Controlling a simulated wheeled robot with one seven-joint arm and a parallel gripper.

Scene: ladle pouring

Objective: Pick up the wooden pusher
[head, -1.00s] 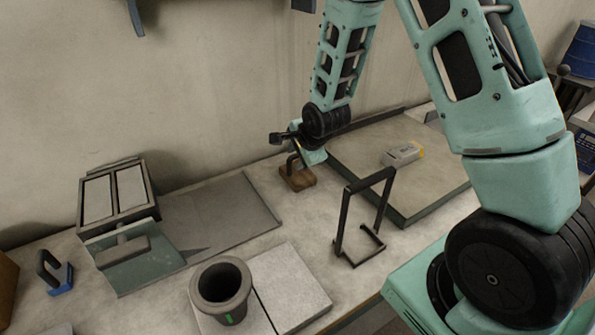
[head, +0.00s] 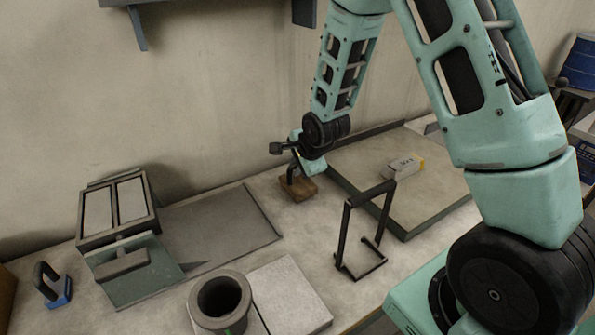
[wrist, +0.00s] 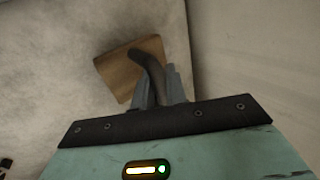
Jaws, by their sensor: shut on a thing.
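The wooden pusher (head: 299,188) has a brown wooden block and a dark bent handle. In the head view it is on the bench near the back wall, below my gripper (head: 291,166). In the wrist view the wooden pusher (wrist: 122,70) lies beyond the fingers, its dark handle running back between them. My gripper (wrist: 160,88) is shut on that handle. The block looks to be on or very close to the bench; I cannot tell whether there is a gap.
A black metal stand (head: 365,225) is right of the pusher. Behind it is a large tray (head: 345,188) holding a small box (head: 404,166). A dark round pot (head: 221,302) stands in front. A blue-based handle tool (head: 52,287) and a framed box (head: 118,210) are left.

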